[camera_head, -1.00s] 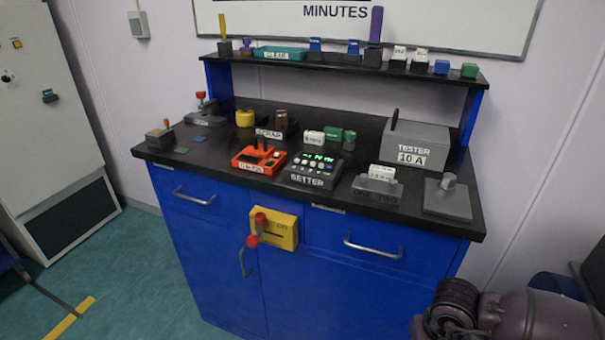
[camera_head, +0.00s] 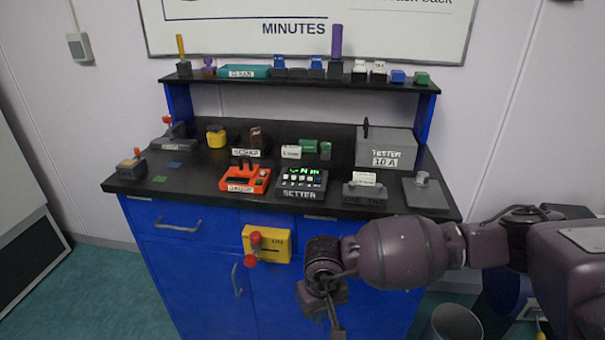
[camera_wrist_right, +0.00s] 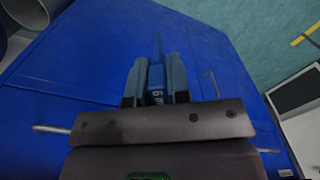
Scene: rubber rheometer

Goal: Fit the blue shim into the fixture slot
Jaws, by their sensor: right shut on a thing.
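My right gripper (camera_head: 333,322) hangs in front of the blue cabinet doors, low in the head view. In the right wrist view my right gripper (camera_wrist_right: 156,72) is shut on a blue piece, taken as the blue shim (camera_wrist_right: 157,82), with a partly readable "6 m" mark. A narrow blue part extends past the fingertips. In the head view the held piece cannot be made out. A yellow box (camera_head: 281,246) with a dark slot, an "ON" mark and red knobs is on the cabinet front, left of my right gripper. I cannot tell whether it is the fixture. My left gripper is out of view.
The black worktop (camera_head: 215,180) holds an orange unit (camera_head: 245,178), a lit setter (camera_head: 300,183), a grey tester (camera_head: 386,148) and several small blocks. A shelf (camera_head: 230,80) above carries several coloured pieces. A grey bin (camera_head: 452,323) stands at lower right. The floor at left is clear.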

